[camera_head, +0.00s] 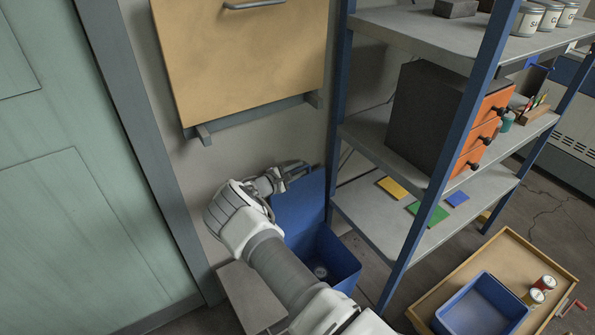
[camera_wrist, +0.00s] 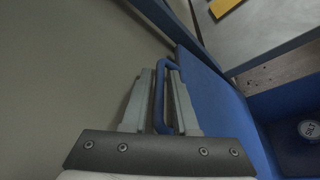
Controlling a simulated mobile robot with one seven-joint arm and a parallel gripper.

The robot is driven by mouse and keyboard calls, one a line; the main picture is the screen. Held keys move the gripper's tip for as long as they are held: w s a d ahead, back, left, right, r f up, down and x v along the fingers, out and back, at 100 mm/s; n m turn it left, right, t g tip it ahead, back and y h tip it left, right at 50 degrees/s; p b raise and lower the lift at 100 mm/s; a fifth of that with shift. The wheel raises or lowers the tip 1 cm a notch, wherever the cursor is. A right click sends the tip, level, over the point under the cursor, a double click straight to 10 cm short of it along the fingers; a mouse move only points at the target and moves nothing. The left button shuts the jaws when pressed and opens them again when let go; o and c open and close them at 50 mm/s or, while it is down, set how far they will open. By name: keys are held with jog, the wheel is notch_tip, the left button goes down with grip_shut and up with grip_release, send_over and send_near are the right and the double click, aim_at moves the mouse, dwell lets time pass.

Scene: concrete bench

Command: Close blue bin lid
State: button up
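The blue bin (camera_head: 340,262) stands on the floor between the wall and the shelf unit, open at the top. Its blue lid (camera_head: 303,203) is raised, standing roughly upright at the bin's wall side. In the wrist view, the lid (camera_wrist: 215,90) runs down beside my gripper (camera_wrist: 160,75). The lid's blue handle (camera_wrist: 160,105) lies between my two fingers, which look closed around its bar. In the head view, my gripper (camera_head: 292,170) is at the lid's top edge, and my arm hides part of the bin.
A metal shelf unit (camera_head: 380,222) stands close to the bin's right. A can (camera_head: 320,271) lies inside the bin. A wooden tray (camera_head: 510,255) with a blue tub (camera_head: 482,306) is at lower right. A tan cabinet (camera_head: 240,60) hangs above.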

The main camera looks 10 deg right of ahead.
grip_shut()
jog(key=shift+a, duration=0.1)
dwell(1.2)
